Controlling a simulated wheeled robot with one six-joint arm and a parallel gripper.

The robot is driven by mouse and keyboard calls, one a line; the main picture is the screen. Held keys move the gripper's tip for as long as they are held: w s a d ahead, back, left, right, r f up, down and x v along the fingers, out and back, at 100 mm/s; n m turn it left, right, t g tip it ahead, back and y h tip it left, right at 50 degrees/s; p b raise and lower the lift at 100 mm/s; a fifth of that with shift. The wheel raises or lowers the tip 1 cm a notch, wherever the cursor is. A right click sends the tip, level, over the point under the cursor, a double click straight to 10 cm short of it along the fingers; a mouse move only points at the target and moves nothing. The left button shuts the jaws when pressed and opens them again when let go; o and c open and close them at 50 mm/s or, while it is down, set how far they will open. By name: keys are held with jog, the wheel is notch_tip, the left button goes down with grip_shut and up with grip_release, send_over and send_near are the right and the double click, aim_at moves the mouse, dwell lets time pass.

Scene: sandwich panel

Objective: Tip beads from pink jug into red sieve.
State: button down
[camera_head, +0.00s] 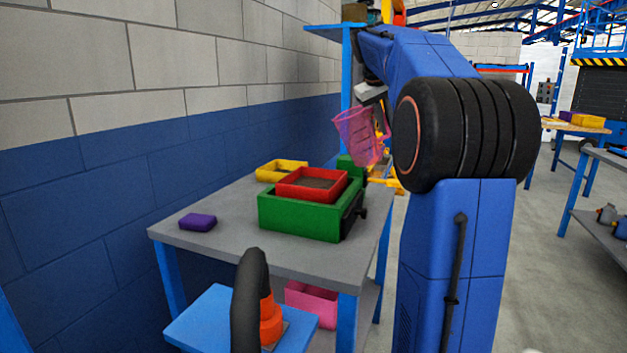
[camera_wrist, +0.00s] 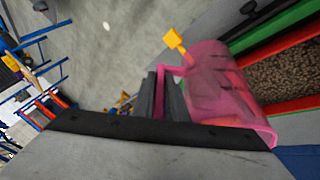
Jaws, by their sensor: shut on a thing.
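The translucent pink jug (camera_head: 356,138) hangs in the air above and right of the red sieve, tilted, its wide end to the upper left. My gripper (camera_wrist: 168,95) is shut on the handle of the jug (camera_wrist: 215,80) in the wrist view. The red sieve (camera_head: 310,199) sits in the top of a green box (camera_head: 298,222) on the grey table. Brown beads (camera_wrist: 288,78) lie inside the sieve's red rim (camera_wrist: 290,108) in the wrist view. I cannot tell whether beads are left in the jug.
A yellow tray (camera_head: 272,175) stands behind the sieve. A purple block (camera_head: 198,222) lies at the table's left. A pink bin (camera_head: 312,303) is below the tabletop (camera_head: 230,256). An orange cone (camera_head: 270,321) stands on a blue surface in front. The wall is close behind.

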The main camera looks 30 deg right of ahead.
jog(key=shift+s+d+y, duration=0.2)
jog(key=shift+d+y, duration=0.25)
jog(key=shift+y, duration=0.05)
jog(key=shift+s+d+f+m+t+y, duration=0.15)
jog(key=shift+d+f+t+y, duration=0.1)
jog(key=shift+f+y, duration=0.25)
jog(key=shift+s+d+f+m+t+y, duration=0.15)
jog(key=shift+d+f+y, duration=0.1)
jog(key=shift+f+y, duration=0.2)
jog(key=shift+d+f+t+y, duration=0.25)
jog(key=shift+f+t+y, duration=0.05)
jog(key=shift+y, duration=0.35)
jog(key=shift+w, duration=0.1)
